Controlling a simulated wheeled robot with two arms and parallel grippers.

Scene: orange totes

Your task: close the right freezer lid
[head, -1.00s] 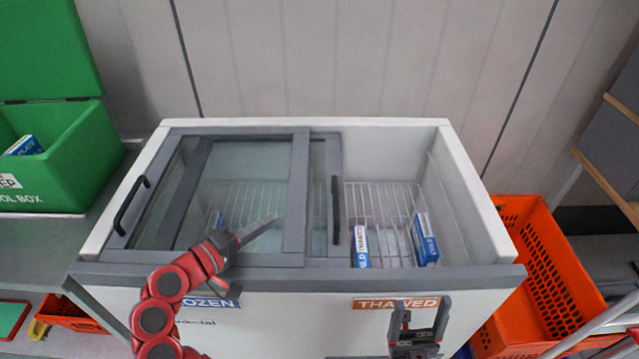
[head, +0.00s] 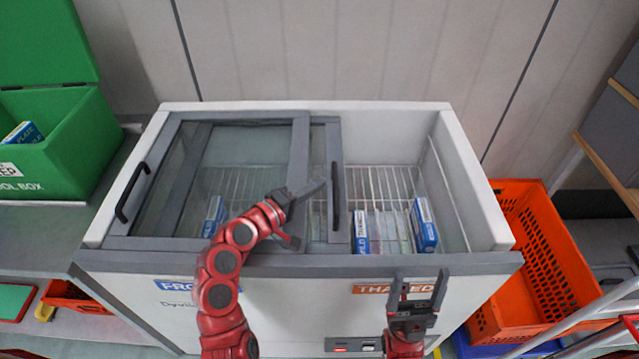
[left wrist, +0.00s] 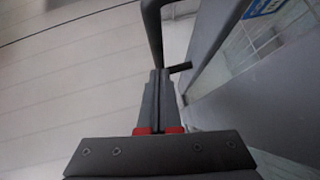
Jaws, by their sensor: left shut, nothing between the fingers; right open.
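The chest freezer (head: 130,262) has two sliding glass lids. The right freezer lid (head: 318,150) is slid left, mostly overlapping the left lid (head: 170,190), so the freezer's right part is open. The right lid's dark upright handle (head: 336,197) is near its right edge. My left gripper (head: 324,186) is shut and empty, its tips just left of that handle. In the left wrist view, the shut fingers (left wrist: 160,82) point at a dark handle bar (left wrist: 153,35); contact is unclear. My right gripper (head: 422,288) is open and empty in front of the freezer's front, by the THAWED label.
Blue-white boxes (head: 425,226) stand in the open right part, below the rim. A green tool box (head: 70,150) is at the left. An orange tote (head: 545,250) stands right of the freezer. The space above the open part is clear.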

